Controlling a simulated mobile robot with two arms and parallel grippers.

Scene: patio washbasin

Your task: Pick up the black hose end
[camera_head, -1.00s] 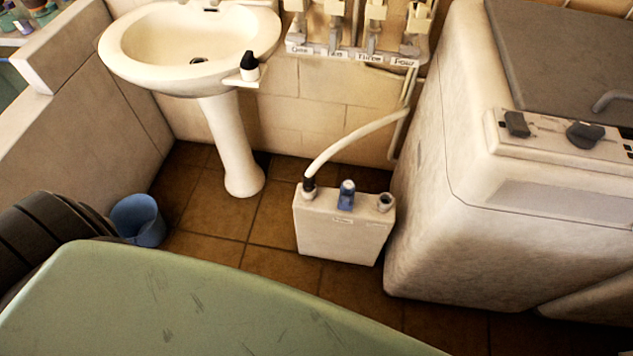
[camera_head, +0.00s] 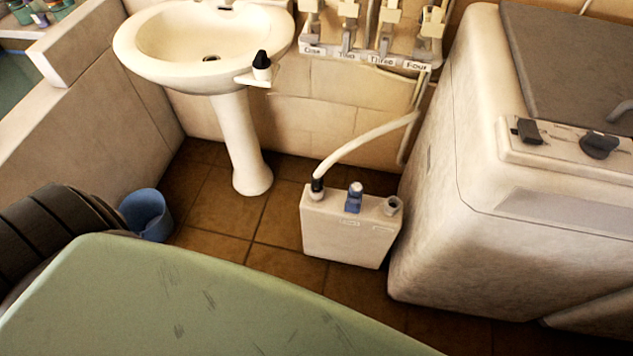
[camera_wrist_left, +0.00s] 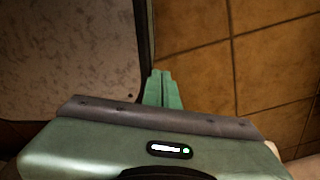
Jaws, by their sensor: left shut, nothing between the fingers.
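The black hose end (camera_head: 317,188) is at the lower end of a white hose (camera_head: 365,142). It sits upright at the left port of a white box (camera_head: 345,239) on the floor; how deep it goes in is hard to tell. Neither gripper shows in the head view.
A pedestal washbasin (camera_head: 139,46) stands behind, with a black-tipped white piece (camera_head: 262,67) on a small shelf. Labelled taps (camera_head: 365,45) are on the wall. A large white machine (camera_head: 450,190) is close right of the box. A blue bucket (camera_head: 148,216) is left. Floor before the box is open.

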